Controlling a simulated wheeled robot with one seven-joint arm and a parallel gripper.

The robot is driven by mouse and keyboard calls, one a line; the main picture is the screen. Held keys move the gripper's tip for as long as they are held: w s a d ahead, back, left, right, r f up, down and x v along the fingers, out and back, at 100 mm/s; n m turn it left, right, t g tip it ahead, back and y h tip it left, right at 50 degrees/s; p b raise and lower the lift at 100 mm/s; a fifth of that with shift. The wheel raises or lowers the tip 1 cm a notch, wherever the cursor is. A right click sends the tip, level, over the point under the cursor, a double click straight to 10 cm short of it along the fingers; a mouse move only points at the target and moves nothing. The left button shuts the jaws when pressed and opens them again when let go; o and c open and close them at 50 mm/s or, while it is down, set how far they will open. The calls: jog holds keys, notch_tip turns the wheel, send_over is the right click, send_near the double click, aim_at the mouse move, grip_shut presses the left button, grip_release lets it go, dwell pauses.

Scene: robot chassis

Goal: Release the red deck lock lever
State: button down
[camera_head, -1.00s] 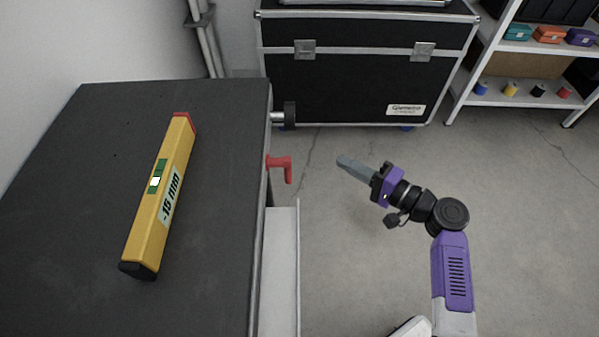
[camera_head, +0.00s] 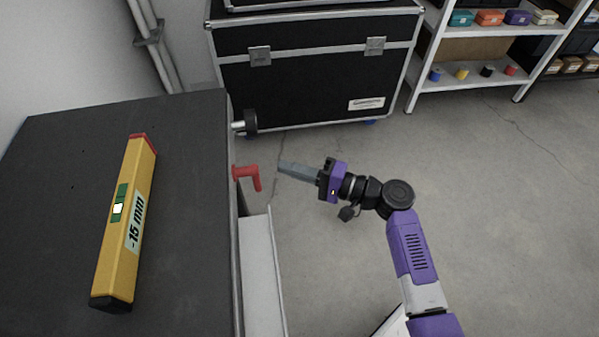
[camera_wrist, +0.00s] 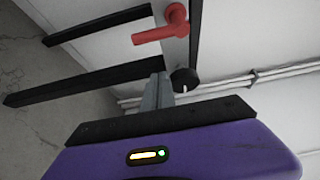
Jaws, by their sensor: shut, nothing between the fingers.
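The red deck lock lever (camera_head: 248,176) sticks out from the right side of the dark deck (camera_head: 190,210), its handle bent downward. In the wrist view the lever (camera_wrist: 162,28) is at the top, beyond the fingers, with its handle pointing left. My gripper (camera_head: 281,167) is shut and empty just right of the lever, with a small gap in the head view. In the wrist view its grey fingers (camera_wrist: 157,90) point up toward the lever's side, and I see no contact.
A yellow level marked "-15 mm" (camera_head: 125,225) lies on the deck. A black knob (camera_head: 250,121) juts out behind the lever. A pale panel (camera_head: 262,275) stands below it. A black case (camera_head: 310,75) and a shelf (camera_head: 470,86) are behind. The floor at right is clear.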

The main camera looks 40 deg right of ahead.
jog(key=shift+w+a, duration=0.25)
jog(key=shift+a, duration=0.6)
jog(key=shift+w+a, duration=0.3)
jog(key=shift+a, duration=0.6)
jog(key=shift+w+a, duration=0.25)
jog(key=shift+a, duration=0.6)
jog(key=shift+r+p, duration=0.15)
jog(key=shift+p, duration=0.35)
jog(key=shift+s+a+m+g+p, duration=0.1)
jog(key=shift+m+g+p, duration=0.2)
